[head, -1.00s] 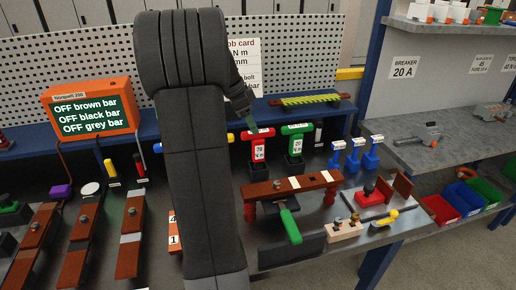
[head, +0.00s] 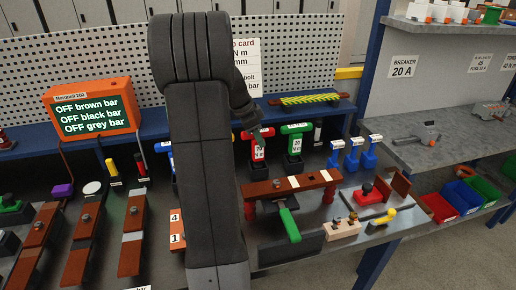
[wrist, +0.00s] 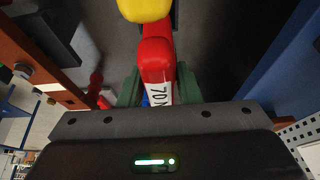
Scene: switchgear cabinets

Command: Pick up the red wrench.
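The red wrench (head: 258,151) is a red T-handled tool with a white 70 N m label. It stands upright on the bench at the back, in the head view. In the wrist view its red handle (wrist: 157,62) runs down the middle between my green fingers. My gripper (wrist: 158,88) is at the wrench's top, with one finger on each side. A thin gap with blue behind it shows beside the left finger, so the fingers look open around the handle. In the head view my gripper (head: 257,132) is partly hidden by my arm.
A green wrench (head: 295,140) marked 20 N m stands just right of the red one. A yellow end (wrist: 143,9) shows just beyond the red handle. A brown bar on red posts (head: 290,184) lies in front. Blue tools (head: 354,155) stand farther right.

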